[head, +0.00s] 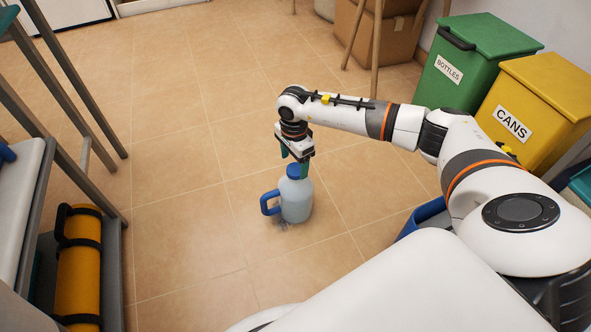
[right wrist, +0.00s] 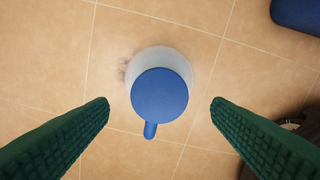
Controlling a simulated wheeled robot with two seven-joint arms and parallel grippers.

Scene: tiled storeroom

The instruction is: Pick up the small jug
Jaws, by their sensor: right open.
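The small jug (head: 296,201) stands upright on the tiled floor. It has a pale translucent body, a blue cap and a blue handle on its left side. In the right wrist view the blue cap (right wrist: 159,95) is seen from above, with the handle toward the bottom of the picture. My right gripper (head: 298,165) is open and points down over the jug. Its green fingers (right wrist: 159,106) show on either side of the cap, apart from it. My left gripper is not in view.
A green bottles bin (head: 466,75) and a yellow cans bin (head: 530,105) stand at the right. Cardboard boxes (head: 385,35) are at the back. A rack with a yellow cylinder (head: 80,265) stands at the left. The floor around the jug is mostly clear.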

